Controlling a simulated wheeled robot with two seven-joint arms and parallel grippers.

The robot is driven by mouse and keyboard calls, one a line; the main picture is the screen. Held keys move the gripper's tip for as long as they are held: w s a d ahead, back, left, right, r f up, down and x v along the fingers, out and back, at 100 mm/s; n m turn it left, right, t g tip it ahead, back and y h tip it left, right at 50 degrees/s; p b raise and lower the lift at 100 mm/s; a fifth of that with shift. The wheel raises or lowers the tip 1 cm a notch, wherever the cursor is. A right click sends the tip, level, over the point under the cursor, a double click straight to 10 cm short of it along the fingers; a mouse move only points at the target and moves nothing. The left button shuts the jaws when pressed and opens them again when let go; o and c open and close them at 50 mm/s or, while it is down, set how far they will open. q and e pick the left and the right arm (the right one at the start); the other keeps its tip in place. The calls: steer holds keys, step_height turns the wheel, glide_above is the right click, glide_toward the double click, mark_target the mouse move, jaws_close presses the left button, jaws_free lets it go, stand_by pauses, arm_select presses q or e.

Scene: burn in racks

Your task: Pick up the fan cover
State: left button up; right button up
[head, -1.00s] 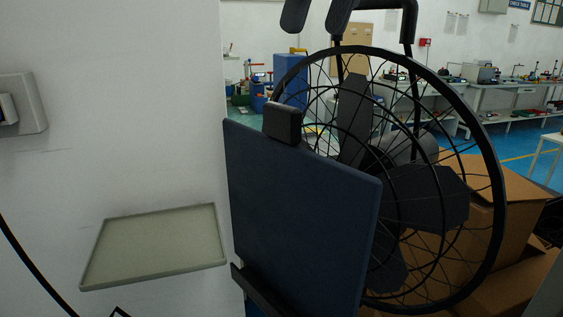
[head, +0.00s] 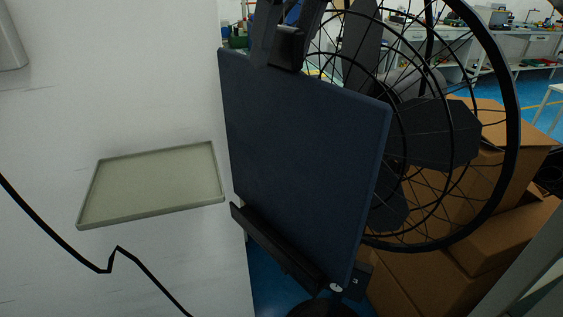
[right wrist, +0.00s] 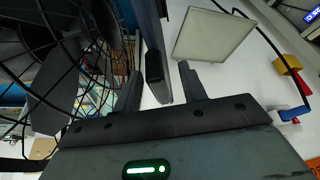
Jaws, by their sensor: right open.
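A flat dark blue panel (head: 300,165) stands tilted on a black ledge (head: 275,245), with a black block (head: 287,47) at its top edge. Behind it is a large fan with a round black wire guard (head: 512,130). I cannot tell which of the two is named the fan cover. My right gripper (head: 285,30) is at the panel's top edge by the black block. In the right wrist view its fingers (right wrist: 162,85) are apart, with the panel (right wrist: 152,25) seen nearly edge-on between them; contact cannot be told. My left gripper is not in view.
A pale shallow tray-like plate (head: 150,187) is by the white wall at left. A black cable (head: 60,235) runs below it. Cardboard boxes (head: 440,285) are behind the fan at right. Workbenches (head: 520,45) stand at the back.

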steer(key=shift+x, duration=1.5)
steer(key=shift+r, duration=0.1)
jaws_close()
steer(key=shift+r, duration=0.1)
